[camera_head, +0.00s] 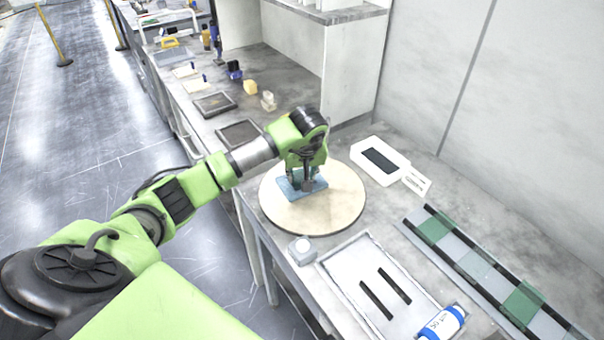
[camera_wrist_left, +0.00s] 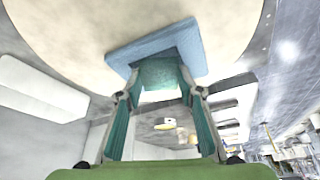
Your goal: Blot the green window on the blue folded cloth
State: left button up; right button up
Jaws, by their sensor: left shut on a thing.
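The blue folded cloth (camera_head: 290,190) lies on a round beige platen (camera_head: 335,203) on the bench. It also shows in the left wrist view (camera_wrist_left: 205,50). My left gripper (camera_head: 307,186) points down over the cloth. In the left wrist view my left gripper (camera_wrist_left: 160,93) is shut on a green window (camera_wrist_left: 160,72), a small see-through teal-green pane held between the fingertips. The pane's far edge meets the cloth in that view; I cannot tell whether it presses on it. The gripper hides the pane in the head view. My right gripper is not in view.
A rail with green panes (camera_head: 522,303) runs along the right. A slotted pale tray (camera_head: 345,268), a blue-and-white bottle (camera_head: 442,323) and a small grey box (camera_head: 302,250) stand in front. A white box with a dark slot (camera_head: 380,160) is behind, near the wall.

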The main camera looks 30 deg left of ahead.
pick_arm(q)
jog(key=shift+r+p, duration=0.6)
jog(key=shift+r, duration=0.15)
jog(key=shift+a+r+p, duration=0.1)
jog(key=shift+r+p, duration=1.3)
jog(key=shift+r, duration=1.3)
